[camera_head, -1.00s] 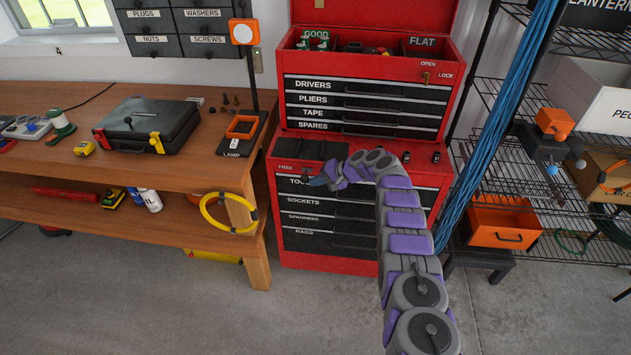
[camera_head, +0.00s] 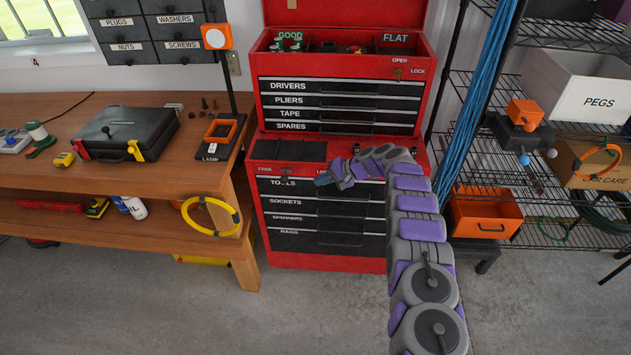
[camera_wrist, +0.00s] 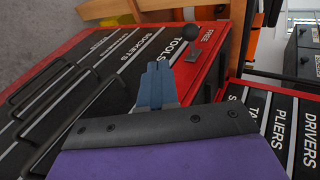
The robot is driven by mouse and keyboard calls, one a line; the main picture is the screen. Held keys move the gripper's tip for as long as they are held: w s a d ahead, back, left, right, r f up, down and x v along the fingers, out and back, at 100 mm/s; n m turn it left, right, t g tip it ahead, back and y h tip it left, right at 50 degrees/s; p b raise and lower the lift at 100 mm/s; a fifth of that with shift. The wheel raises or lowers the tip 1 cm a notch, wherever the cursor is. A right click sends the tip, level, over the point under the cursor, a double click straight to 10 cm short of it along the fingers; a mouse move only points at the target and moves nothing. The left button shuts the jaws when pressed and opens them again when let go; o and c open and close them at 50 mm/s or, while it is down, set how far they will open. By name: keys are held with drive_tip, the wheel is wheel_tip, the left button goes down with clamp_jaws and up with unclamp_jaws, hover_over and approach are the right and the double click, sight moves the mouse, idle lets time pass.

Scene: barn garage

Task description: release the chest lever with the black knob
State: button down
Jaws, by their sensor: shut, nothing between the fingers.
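The red tool chest (camera_head: 258,237) stands at the middle of the head view. The black knob (camera_wrist: 191,32) of its lever shows in the wrist view, beside the white word FREE on the red front, with a small dark base (camera_wrist: 194,53) below it. In the head view the lever is too small to make out clearly near FREE. My gripper (camera_head: 322,181) is in front of the chest's upper drawer labelled TOOLS, right of FREE. In the wrist view its blue-grey fingers (camera_wrist: 158,84) are closed and empty, pointing near the knob but apart from it.
A brass-coloured lever (camera_head: 398,74) sits between OPEN and LOCK on the upper chest. The wooden workbench (camera_head: 230,185) with a black case (camera_head: 125,130) stands left. Wire shelves (camera_head: 560,135) and an orange bin (camera_head: 485,214) stand right. The concrete floor in front is clear.

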drive_tip(key=s+d+r+h, duration=0.1)
drive_tip(key=s+d+r, duration=0.15)
drive_tip(key=r, duration=0.25)
drive_tip(key=s+d+r, duration=0.1)
drive_tip(key=s+r, duration=0.2)
drive_tip(key=r, duration=0.2)
drive_tip(key=s+d+r+n+g+h, duration=0.1)
drive_tip(key=s+r+h, duration=0.1)
drive_tip(key=s+r, duration=0.65)
drive_tip(key=s+d+r+g+h, duration=0.15)
drive_tip(key=s+r, duration=0.35)
drive_tip(key=s, duration=0.6)
drive_tip(key=s+d+h, duration=0.3)
drive_tip(key=s+d, duration=0.1)
drive_tip(key=s, duration=1.4)
drive_tip(key=s+d+r+n+g+h, duration=0.1)
drive_tip(key=s+d+h, duration=0.2)
drive_tip(key=s, duration=1.5)
drive_tip(key=shift+s+d+n+p, duration=0.25)
drive_tip(key=shift+d+n+p, duration=0.05)
drive_tip(key=shift+d, duration=0.5)
